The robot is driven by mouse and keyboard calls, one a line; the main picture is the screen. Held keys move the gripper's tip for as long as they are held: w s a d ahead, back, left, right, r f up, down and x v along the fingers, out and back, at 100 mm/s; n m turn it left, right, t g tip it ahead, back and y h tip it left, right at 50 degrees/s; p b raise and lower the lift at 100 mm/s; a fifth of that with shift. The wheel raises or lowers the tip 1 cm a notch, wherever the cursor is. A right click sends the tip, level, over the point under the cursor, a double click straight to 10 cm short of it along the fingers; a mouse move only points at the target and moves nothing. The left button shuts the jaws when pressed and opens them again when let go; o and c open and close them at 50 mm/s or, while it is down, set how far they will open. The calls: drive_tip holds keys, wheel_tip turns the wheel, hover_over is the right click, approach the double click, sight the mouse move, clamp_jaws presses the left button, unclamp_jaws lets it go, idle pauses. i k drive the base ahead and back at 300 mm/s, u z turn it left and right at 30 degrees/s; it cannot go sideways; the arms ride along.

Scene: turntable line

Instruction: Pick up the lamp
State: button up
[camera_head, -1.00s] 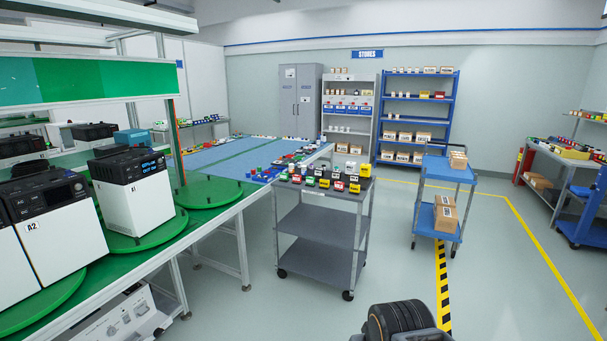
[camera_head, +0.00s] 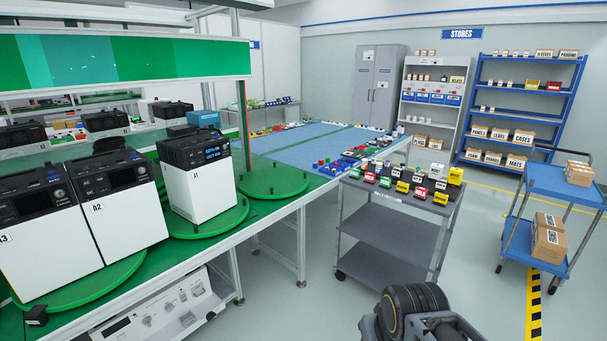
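I cannot make out a lamp in this view. Small coloured items, several with labels, stand on the top of a grey cart (camera_head: 405,202) right of centre; they are too small to identify. More small coloured items lie on the blue-topped table (camera_head: 290,148) behind it. A dark part of my arm shows at the bottom, right of centre. My gripper's fingers are not in view.
White-and-black units A1 (camera_head: 200,190), A2 (camera_head: 122,215) and A3 (camera_head: 45,240) stand on green turntables along the left bench. An empty green turntable (camera_head: 275,181) lies beyond. A blue cart (camera_head: 548,178) with boxes stands right. Floor between the carts is clear.

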sight(378, 166)
drive_tip(key=u, duration=0.2)
drive_tip(key=i, duration=2.5)
drive_tip(key=z, duration=0.5)
drive_tip(key=i, duration=0.9)
drive_tip(key=z, duration=0.3)
